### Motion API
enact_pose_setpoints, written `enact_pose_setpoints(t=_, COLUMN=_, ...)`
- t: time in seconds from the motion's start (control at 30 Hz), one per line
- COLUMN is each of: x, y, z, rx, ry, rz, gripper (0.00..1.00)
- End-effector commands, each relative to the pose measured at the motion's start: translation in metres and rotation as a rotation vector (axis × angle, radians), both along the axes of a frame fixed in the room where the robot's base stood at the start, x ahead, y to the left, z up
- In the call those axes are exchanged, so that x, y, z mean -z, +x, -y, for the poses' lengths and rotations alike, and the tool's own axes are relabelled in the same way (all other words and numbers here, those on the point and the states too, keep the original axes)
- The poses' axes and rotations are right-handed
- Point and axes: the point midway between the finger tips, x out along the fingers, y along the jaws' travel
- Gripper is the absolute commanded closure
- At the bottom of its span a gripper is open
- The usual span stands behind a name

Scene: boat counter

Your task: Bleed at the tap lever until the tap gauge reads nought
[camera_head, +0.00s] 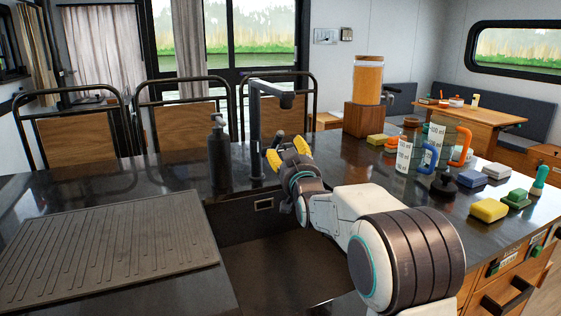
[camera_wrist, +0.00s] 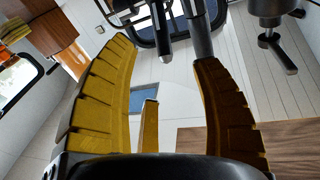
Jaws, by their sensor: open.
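The black tap (camera_head: 256,130) stands upright behind the sink, its spout bent to the right at the top. My gripper (camera_head: 283,152), with yellow ridged fingers, is just right of the tap column, below the spout. In the wrist view the fingers (camera_wrist: 165,75) are spread, with nothing held between them. Dark rods (camera_wrist: 199,35), which look like parts of the tap, lie at or beyond the fingertips; I cannot tell if they touch. The tap lever cannot be made out for certain. No gauge face or reading is legible in either view.
A black pump bottle (camera_head: 220,155) stands left of the tap. A ribbed drainboard (camera_head: 110,245) lies left of the sink (camera_head: 275,265). An orange-filled dispenser (camera_head: 368,80) stands on a wooden block at the back. Jugs (camera_head: 410,148), sponges (camera_head: 489,210) and brushes crowd the counter's right.

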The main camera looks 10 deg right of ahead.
Motion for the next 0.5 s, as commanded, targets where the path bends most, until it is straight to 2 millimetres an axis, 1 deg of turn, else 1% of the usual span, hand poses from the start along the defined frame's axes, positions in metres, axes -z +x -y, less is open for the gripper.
enact_pose_setpoints(t=0.03, x=0.015, y=0.012, z=0.001, rx=0.000, ry=0.005, rz=0.056, gripper=0.41)
enact_pose_setpoints(t=0.1, x=0.017, y=0.022, z=0.001, rx=-0.001, ry=0.010, rz=0.128, gripper=0.41)
enact_pose_setpoints(t=0.2, x=0.019, y=0.032, z=0.001, rx=-0.002, ry=0.017, rz=0.211, gripper=0.41)
enact_pose_setpoints(t=0.33, x=0.021, y=0.038, z=0.001, rx=-0.004, ry=0.022, rz=0.278, gripper=0.41)
enact_pose_setpoints(t=0.5, x=0.017, y=0.045, z=0.001, rx=-0.005, ry=0.023, rz=0.311, gripper=0.41)
